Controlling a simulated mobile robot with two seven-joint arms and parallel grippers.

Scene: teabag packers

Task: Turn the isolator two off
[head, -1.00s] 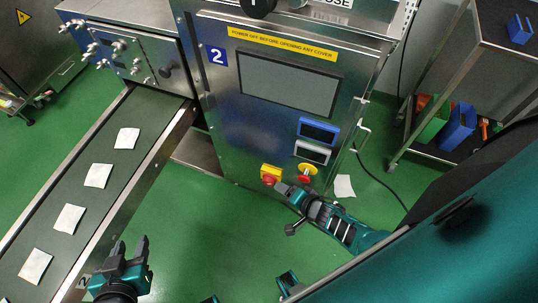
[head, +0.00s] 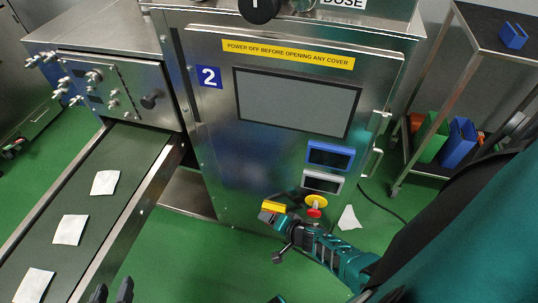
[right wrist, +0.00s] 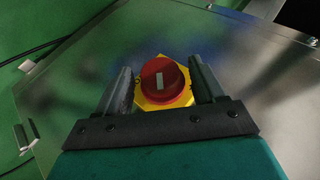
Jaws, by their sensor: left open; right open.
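Isolator two is a red round knob (right wrist: 160,81) on a yellow plate (right wrist: 176,99), seen in the right wrist view. A pale bar on the knob points roughly up and down there. In the head view its yellow plate (head: 273,206) shows low on the cabinet marked 2; my gripper hides the knob. My right gripper (head: 270,217) is open, with one finger on each side of the knob; I cannot tell whether they touch it. My left gripper (head: 111,291) is open and empty at the bottom edge, beside the conveyor.
A red button on a yellow base (head: 315,206) sits just right of the isolator, close to my right gripper. Above are two small displays and a large screen (head: 297,100). A conveyor (head: 98,222) with teabags runs at left. A trolley (head: 401,161) stands at right.

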